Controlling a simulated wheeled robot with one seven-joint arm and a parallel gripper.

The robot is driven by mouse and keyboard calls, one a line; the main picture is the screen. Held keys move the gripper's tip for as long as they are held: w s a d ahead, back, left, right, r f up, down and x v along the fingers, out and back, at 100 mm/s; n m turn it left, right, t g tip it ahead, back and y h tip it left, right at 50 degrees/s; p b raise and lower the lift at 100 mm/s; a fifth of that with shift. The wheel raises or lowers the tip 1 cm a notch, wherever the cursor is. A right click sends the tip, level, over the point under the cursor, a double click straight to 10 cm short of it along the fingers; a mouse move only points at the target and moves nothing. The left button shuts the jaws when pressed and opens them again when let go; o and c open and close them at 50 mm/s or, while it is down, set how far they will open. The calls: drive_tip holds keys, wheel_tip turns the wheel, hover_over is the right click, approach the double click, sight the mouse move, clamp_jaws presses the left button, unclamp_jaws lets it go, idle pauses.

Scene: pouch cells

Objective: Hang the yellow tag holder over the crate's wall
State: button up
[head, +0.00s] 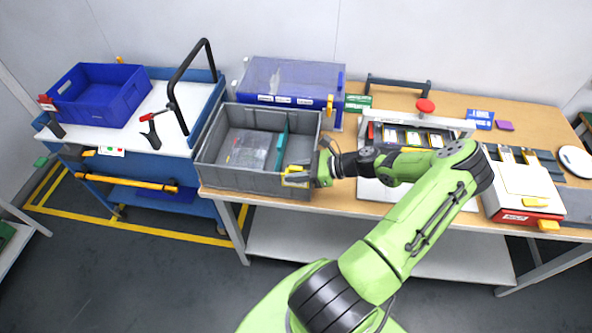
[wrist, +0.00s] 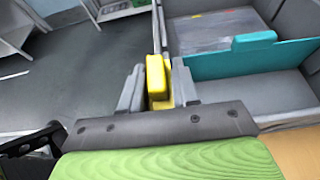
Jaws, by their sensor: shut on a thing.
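The yellow tag holder (head: 293,177) is in my gripper (head: 303,176) at the front wall of the grey crate (head: 245,180), near its right front corner. In the wrist view the tag holder (wrist: 156,76) is between the two grey fingers of my gripper (wrist: 157,88), in line with the top of the crate's wall (wrist: 161,30). The crate's inside lies on its right and the floor on its left. I cannot tell whether the holder touches or straddles the wall; its lower part is hidden.
A teal divider (wrist: 245,58) and a clear packet (wrist: 203,30) are inside the crate. A clear-lidded blue box (head: 292,80) stands behind it. A blue cart (head: 165,150) with a blue bin (head: 98,95) stands left. A fixture with a red knob (head: 425,105) is right of the crate.

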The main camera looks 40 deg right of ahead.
drive_tip(key=shift+f, duration=0.4)
drive_tip(key=o, duration=1.1)
drive_tip(key=shift+d+r, duration=0.1)
drive_tip(key=v, duration=1.5)
drive_tip(key=shift+s+d+p, duration=0.2)
drive_tip(key=shift+s+p, duration=0.05)
drive_tip(key=shift+p, duration=0.2)
